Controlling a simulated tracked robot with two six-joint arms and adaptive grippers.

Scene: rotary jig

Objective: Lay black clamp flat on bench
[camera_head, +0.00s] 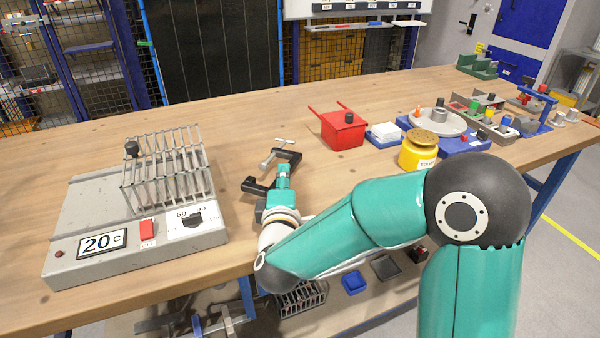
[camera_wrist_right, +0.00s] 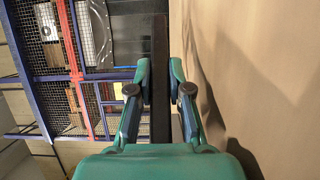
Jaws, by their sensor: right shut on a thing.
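My right gripper (camera_head: 283,172) is shut on the black clamp (camera_head: 287,156) near the front middle of the bench. One end of the clamp shows beyond the gripper, with a silver screw and crossbar. Another black part sticks out to the left of the gripper, and the middle is hidden by the fingers. In the right wrist view the clamp's black bar (camera_wrist_right: 160,65) stands between the two fingers (camera_wrist_right: 160,92). I cannot tell whether the clamp touches the bench. My left gripper is not in view.
On the wooden bench (camera_head: 330,85), a grey heater unit with a wire rack (camera_head: 165,170) stands left of the clamp. A red box (camera_head: 343,130), a yellow jar (camera_head: 418,152) and a blue rotary jig (camera_head: 455,142) stand to the right. Bare wood lies behind the clamp.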

